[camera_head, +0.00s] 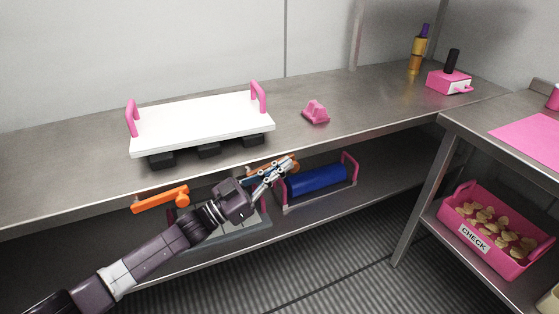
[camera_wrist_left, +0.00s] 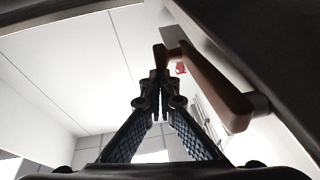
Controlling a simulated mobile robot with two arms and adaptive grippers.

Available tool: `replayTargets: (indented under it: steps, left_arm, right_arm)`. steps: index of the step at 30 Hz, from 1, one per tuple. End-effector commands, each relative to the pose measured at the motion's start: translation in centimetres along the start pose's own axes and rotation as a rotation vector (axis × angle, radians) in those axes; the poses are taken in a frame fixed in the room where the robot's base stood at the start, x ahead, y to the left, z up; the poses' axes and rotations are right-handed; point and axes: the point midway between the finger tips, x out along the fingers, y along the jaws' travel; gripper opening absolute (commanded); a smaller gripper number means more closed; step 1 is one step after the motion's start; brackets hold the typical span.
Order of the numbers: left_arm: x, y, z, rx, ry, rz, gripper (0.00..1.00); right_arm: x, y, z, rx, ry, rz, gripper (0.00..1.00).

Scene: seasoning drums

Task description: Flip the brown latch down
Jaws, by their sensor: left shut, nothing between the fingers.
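A brown latch (camera_head: 257,170) is on the front edge of the upper shelf, partly hidden behind my left gripper (camera_head: 287,165). The gripper's fingers are shut and empty, in front of the latch. A brighter orange latch-like bar (camera_head: 160,199) is further left on the same edge. My right gripper is not in view.
A white tray (camera_head: 195,120) with pink handles stands on the upper shelf (camera_head: 350,105), with a pink object (camera_head: 316,112) to its right. Below, a blue roll (camera_head: 316,181) lies in a pink-handled holder. A pink CHECK crate (camera_head: 485,250) is at right.

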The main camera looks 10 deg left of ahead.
Motion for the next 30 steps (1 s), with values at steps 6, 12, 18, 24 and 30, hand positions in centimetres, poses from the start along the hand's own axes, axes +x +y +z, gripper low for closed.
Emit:
replayTargets:
  steps: [6, 12, 18, 24, 30]
  left_arm:
    - [0.00, 0.08, 0.72, 0.000, -0.002, 0.000, 0.00]
    - [0.00, 0.12, 0.92, 0.000, -0.002, 0.000, 0.00]
    - [-0.02, 0.11, 0.94, 0.000, -0.002, 0.000, 0.00]
    - [-0.02, 0.09, 0.93, 0.000, -0.002, -0.001, 0.00]
    - [-0.92, 0.02, 1.04, 0.000, -0.004, -0.003, 0.00]
  right_arm:
    - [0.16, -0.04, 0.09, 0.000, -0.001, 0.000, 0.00]
    - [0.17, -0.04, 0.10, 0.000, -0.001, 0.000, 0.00]
    - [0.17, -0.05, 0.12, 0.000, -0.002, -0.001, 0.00]
    - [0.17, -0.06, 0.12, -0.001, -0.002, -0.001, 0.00]
    - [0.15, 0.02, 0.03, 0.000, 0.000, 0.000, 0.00]
